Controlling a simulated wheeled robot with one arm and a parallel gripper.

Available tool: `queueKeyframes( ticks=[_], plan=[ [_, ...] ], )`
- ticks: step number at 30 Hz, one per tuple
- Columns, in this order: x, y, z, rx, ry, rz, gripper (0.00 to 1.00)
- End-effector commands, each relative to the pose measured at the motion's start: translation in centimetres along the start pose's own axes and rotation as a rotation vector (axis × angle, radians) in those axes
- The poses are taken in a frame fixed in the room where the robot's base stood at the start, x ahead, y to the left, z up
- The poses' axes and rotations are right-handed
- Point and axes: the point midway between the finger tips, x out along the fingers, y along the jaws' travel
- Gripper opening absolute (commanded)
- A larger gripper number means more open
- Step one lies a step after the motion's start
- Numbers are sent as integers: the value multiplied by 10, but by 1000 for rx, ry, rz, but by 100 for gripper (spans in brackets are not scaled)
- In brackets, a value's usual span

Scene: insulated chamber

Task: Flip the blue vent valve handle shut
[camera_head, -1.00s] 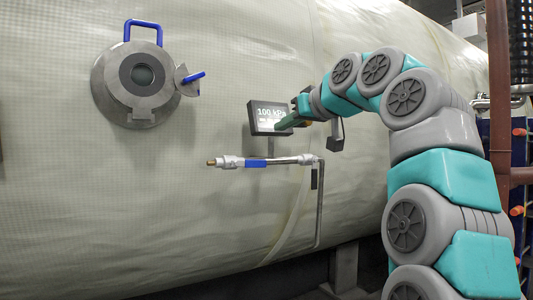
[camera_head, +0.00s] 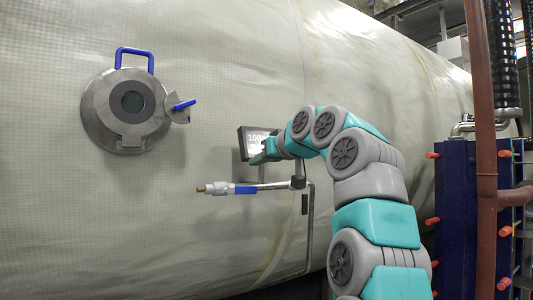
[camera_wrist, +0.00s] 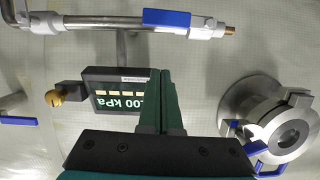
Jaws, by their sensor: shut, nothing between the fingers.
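The blue vent valve handle (camera_head: 245,190) is a flat bar lying along a metal pipe (camera_head: 270,186) with a brass end, on the pale curved wall. It also shows in the wrist view (camera_wrist: 166,18), along the pipe at the top. My gripper (camera_head: 260,158) is above the pipe and handle in the head view, in front of the lower part of the pressure display, apart from the handle. In the wrist view its two dark green fingers (camera_wrist: 161,75) are together and empty, overlapping the display's edge. My wrist hides part of the area right of the display.
The pressure display (camera_head: 257,138) reads about 100 kPa; it also shows in the wrist view (camera_wrist: 112,88). A round metal hatch (camera_head: 126,110) with blue handles stands out at left. A rusty upright pipe (camera_head: 482,120) and blue panels (camera_head: 455,215) are at right.

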Motion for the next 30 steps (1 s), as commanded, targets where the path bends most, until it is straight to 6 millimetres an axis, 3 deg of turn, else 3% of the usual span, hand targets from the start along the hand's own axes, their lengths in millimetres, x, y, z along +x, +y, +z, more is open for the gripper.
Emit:
queueKeyframes(
  ticks=[7,15,30],
  plan=[
    [28,0,-1,0,2,1,0],
    [31,-1,24,0,0,-2,0],
    [35,0,38,-1,2,1,0]
  ],
)
